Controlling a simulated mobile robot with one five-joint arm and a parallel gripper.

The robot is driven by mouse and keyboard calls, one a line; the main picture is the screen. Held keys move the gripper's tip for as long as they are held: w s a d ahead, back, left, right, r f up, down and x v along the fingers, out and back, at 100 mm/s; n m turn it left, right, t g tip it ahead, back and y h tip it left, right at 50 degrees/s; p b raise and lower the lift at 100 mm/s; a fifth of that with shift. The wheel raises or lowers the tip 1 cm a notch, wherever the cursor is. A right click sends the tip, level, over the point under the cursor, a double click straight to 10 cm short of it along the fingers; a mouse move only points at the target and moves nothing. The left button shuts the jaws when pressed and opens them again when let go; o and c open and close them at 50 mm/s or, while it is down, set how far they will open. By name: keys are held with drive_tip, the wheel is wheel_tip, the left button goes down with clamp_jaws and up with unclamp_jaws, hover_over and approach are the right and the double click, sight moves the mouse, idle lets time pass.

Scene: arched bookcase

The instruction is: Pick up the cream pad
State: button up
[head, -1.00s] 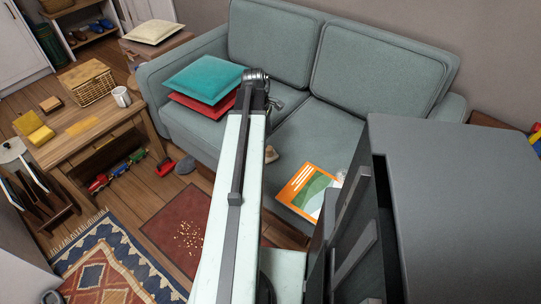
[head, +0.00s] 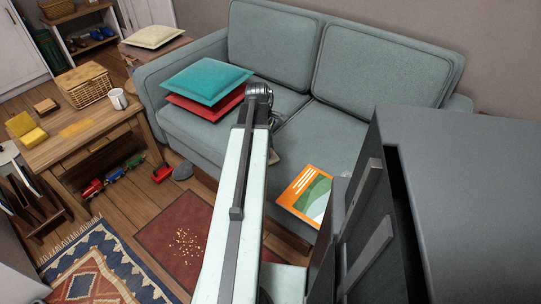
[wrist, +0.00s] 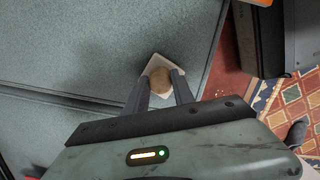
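A small pale, cream-looking square pad (wrist: 168,62) lies on the grey-green sofa seat in the wrist view. A tan rounded thing (wrist: 160,82) lies over its middle; I cannot tell if they are joined. My gripper (wrist: 160,76) is open, its two fingers apart on either side of the tan thing, partly covering the pad. I cannot tell whether they touch it. In the head view my arm hides most of this spot. A larger cream cushion (head: 153,37) lies on a side table at the back left, far from my gripper.
The sofa (head: 315,140) also holds teal (head: 207,80) and red (head: 205,107) cushions and an orange-green booklet (head: 305,192). A dark grey cabinet (head: 465,200) stands close at right. A wooden table (head: 85,135) is at left. Toys lie on the floor.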

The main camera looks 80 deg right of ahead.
clamp_jaws()
drive_tip(key=shift+r, duration=0.1)
wheel_tip(320, 180, up, 10)
drive_tip(key=p, duration=1)
